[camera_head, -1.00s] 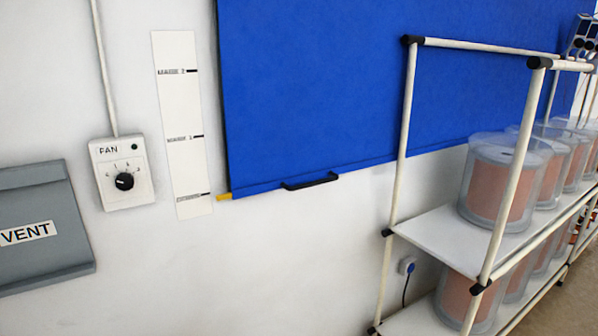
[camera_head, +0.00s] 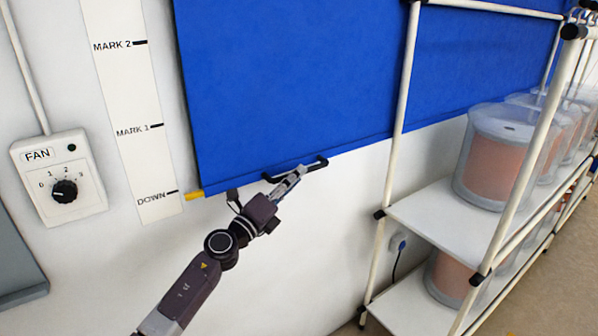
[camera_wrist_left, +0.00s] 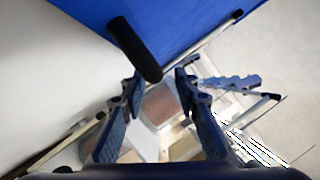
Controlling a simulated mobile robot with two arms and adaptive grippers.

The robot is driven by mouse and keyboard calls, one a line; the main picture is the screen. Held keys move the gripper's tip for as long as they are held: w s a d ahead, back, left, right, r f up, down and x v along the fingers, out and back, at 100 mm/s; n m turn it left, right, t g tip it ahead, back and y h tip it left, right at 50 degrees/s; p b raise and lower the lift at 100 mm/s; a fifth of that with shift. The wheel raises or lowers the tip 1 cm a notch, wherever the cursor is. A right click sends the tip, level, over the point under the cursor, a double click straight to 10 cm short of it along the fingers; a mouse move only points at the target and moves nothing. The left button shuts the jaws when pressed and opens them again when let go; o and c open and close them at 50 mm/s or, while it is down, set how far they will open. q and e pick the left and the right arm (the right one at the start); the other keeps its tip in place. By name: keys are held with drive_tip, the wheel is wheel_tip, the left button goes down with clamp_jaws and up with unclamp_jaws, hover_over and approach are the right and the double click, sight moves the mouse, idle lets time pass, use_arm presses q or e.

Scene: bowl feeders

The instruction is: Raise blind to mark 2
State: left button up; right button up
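The blue blind (camera_head: 290,80) hangs on the wall, its bottom edge low. A yellow pointer (camera_head: 193,196) at its lower left corner is level with the DOWN line of the white scale (camera_head: 148,165), below MARK 1 and MARK 2. A black handle (camera_head: 322,163) is on the blind's bottom bar. My left gripper (camera_head: 303,169) is at the handle and covers part of it. In the left wrist view, its two fingers (camera_wrist_left: 158,77) are apart, and the end of the black handle (camera_wrist_left: 135,48) appears between their tips; contact cannot be told. My right gripper is out of view.
A shelf rack (camera_head: 440,215) with clear bins (camera_head: 500,150) stands close to the right of the handle. A fan switch box (camera_head: 60,178) is on the wall at left, with a grey panel (camera_head: 15,265) below it. The wall under the blind is clear.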

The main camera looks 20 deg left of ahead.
use_arm(q)
drive_tip(key=shift+f+x, duration=0.25)
drive_tip(key=shift+x, duration=0.95)
drive_tip(key=shift+w+r, duration=0.15)
drive_tip(key=shift+w, duration=0.2)
drive_tip(key=c, duration=0.6)
clamp_jaws()
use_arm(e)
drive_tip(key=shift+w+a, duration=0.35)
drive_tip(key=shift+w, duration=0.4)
